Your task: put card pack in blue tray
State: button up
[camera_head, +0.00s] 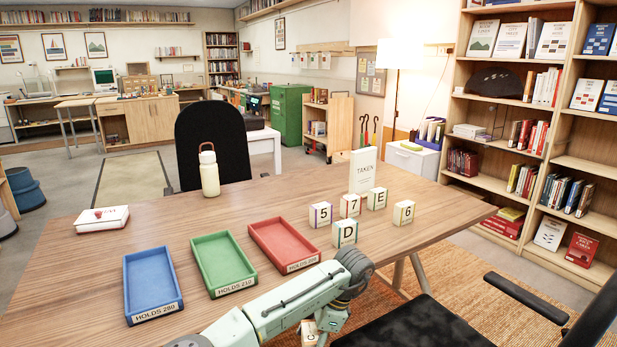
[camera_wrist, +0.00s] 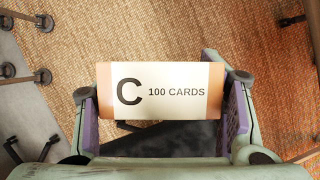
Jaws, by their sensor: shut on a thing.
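A card pack (camera_wrist: 160,91) marked "C 100 CARDS", cream with orange ends, sits between the two fingers of my gripper (camera_wrist: 160,115) in the wrist view. My gripper is shut on it and holds it over the rug, off the table. In the head view the pack (camera_head: 309,332) shows only in part below my arm at the bottom edge. The blue tray (camera_head: 153,284), labelled "HOLDS 280", lies empty on the table at the left of the tray row, left of my arm.
The wooden table (camera_head: 290,205) also bears a green tray (camera_head: 223,262), a red tray (camera_head: 284,244), several lettered blocks (camera_head: 344,233), a "TAKEN" sign (camera_head: 362,172), a bottle (camera_head: 209,170) and a white box (camera_head: 101,218). A black chair (camera_head: 420,325) stands at the near side.

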jog(key=s+f+n+g+h, duration=0.1)
jog(key=s+f+n, duration=0.2)
jog(key=f+n, duration=0.2)
jog(key=s+f+n+g+h, duration=0.1)
jog(key=s+f+n, duration=0.3)
jog(key=f, duration=0.8)
jog(key=s+f+n+g+h, duration=0.1)
jog(key=s+f+n+h, duration=0.1)
jog(key=f+n, duration=0.5)
notch_tip(320, 180, down, 2)
jog(key=shift+s+f+n+g+h, duration=0.1)
jog(key=shift+s+n+g+h, duration=0.25)
jog(key=shift+s, duration=0.55)
jog(key=shift+a, duration=0.25)
